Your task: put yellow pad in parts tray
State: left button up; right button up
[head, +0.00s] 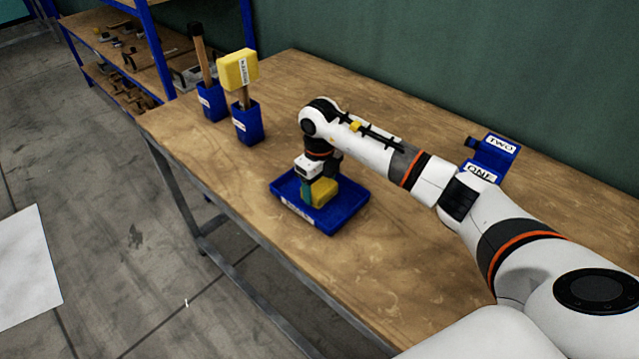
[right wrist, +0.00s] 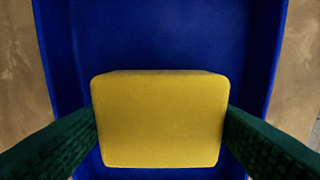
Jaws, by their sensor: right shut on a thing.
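The yellow pad (head: 323,192) is a small block with rounded edges, at the blue parts tray (head: 345,209) on the table. My right gripper (head: 312,192) is shut on the yellow pad, its green-lined fingers on either side of it. In the right wrist view the yellow pad (right wrist: 160,120) is between the two fingers, with the blue floor of the parts tray (right wrist: 160,35) behind it. I cannot tell whether the pad touches the tray floor. My left gripper is not in view.
Two blue holders (head: 247,124) (head: 212,104) stand at the table's far left; one has a handled tool with a yellow labelled head (head: 238,70). Blue blocks labelled ONE and TWO (head: 497,152) sit near the wall, close to my right arm. The table (head: 225,175) around the tray is clear.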

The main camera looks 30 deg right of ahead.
aim_at(319, 185)
jog(key=shift+f, duration=0.2)
jog(key=o, duration=1)
jog(key=shift+o, duration=0.2)
jog(key=shift+r, duration=0.1)
jog(key=shift+r, duration=0.55)
notch_tip(319, 185, up, 11)
jog(key=b, duration=0.2)
